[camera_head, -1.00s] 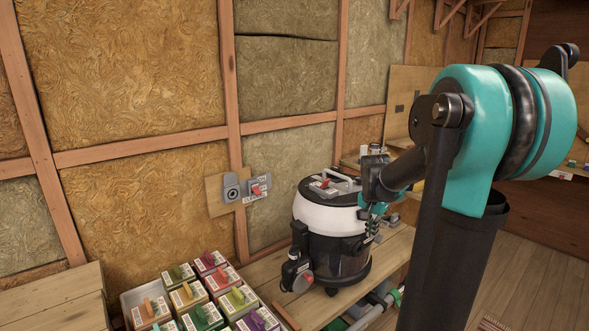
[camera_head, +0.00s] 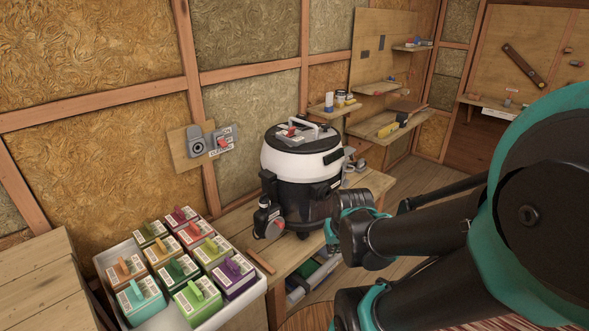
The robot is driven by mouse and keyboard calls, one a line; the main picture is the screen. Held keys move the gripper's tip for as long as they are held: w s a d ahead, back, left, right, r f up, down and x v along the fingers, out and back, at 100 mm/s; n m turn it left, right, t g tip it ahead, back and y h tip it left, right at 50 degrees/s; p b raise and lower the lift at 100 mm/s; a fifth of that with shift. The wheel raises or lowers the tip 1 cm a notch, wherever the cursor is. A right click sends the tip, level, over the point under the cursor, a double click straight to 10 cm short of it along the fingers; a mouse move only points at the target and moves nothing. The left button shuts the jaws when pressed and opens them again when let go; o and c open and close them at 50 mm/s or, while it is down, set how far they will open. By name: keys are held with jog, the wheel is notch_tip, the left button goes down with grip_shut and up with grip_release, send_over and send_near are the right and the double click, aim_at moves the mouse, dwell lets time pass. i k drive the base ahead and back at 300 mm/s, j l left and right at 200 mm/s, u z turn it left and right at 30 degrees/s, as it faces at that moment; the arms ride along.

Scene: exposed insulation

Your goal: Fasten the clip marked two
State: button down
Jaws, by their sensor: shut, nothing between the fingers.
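A round vacuum cleaner (camera_head: 302,170) with a white band, a black lid and a dark lower body stands upright on the wooden bench. Dark latch-like parts (camera_head: 333,156) show on its right side, but I can read no number on them, so I cannot tell which clip is marked two. My arm comes in from the right, and its dark and teal joints are close to the vacuum's lower right in the picture. My gripper's fingers cannot be made out; they seem hidden behind or beyond the arm links.
A white tray (camera_head: 255,291) of colourful handled boxes stands at the front left. A wall plate with a switch (camera_head: 223,141) is behind. Shelves with jars and a yellow tool (camera_head: 392,126) are at the back. Items lie under the bench (camera_head: 225,228).

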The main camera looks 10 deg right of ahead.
aim_at(348, 151)
jog(key=i+l+z, duration=0.2)
jog(key=i+l, duration=0.65)
jog(key=i, duration=0.15)
